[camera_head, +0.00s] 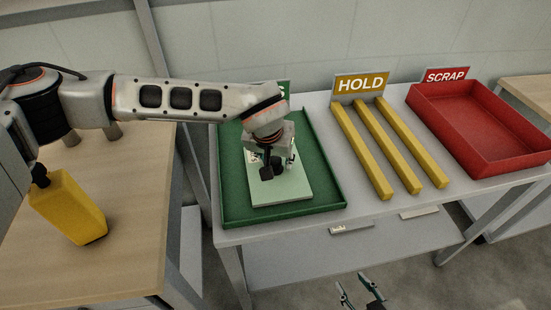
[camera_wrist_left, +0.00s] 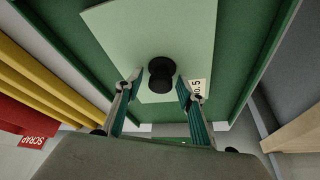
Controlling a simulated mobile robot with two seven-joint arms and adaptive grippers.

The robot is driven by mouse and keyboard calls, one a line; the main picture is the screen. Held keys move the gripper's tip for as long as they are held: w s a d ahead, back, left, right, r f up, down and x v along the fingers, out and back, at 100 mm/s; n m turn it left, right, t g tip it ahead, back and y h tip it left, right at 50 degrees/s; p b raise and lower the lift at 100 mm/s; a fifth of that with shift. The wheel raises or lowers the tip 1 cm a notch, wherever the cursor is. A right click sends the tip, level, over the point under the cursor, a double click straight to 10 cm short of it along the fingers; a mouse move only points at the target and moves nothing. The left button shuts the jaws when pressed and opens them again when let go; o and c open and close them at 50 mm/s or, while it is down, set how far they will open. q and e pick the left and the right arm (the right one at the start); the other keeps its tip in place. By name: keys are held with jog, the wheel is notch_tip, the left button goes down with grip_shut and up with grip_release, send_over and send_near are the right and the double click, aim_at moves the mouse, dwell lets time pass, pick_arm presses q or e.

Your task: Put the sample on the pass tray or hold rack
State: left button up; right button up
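The sample, a pale green plate (camera_head: 283,190) with a black knob (camera_head: 266,173), lies in the green pass tray (camera_head: 235,212). The wrist view shows the plate (camera_wrist_left: 200,40), the knob (camera_wrist_left: 162,75) and a label ending in "5". My left gripper (camera_head: 277,163) is over the plate, pointing down. In the left wrist view its two fingers (camera_wrist_left: 159,82) are apart, with the knob between or just beyond their tips. Contact with the plate cannot be told. The yellow hold rack (camera_head: 376,148) has bare rails. My right gripper (camera_head: 356,288) is open and empty at the bottom edge.
A red scrap tray (camera_head: 490,155) stands empty at the right of the grey table (camera_head: 300,228). Signs stand behind the trays and rack.

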pick_arm(q)
jog(key=shift+r, duration=0.25)
jog(key=p+v, duration=0.1)
jog(key=v, duration=1)
jog(key=shift+r, duration=0.4)
jog(key=shift+s, duration=0.3)
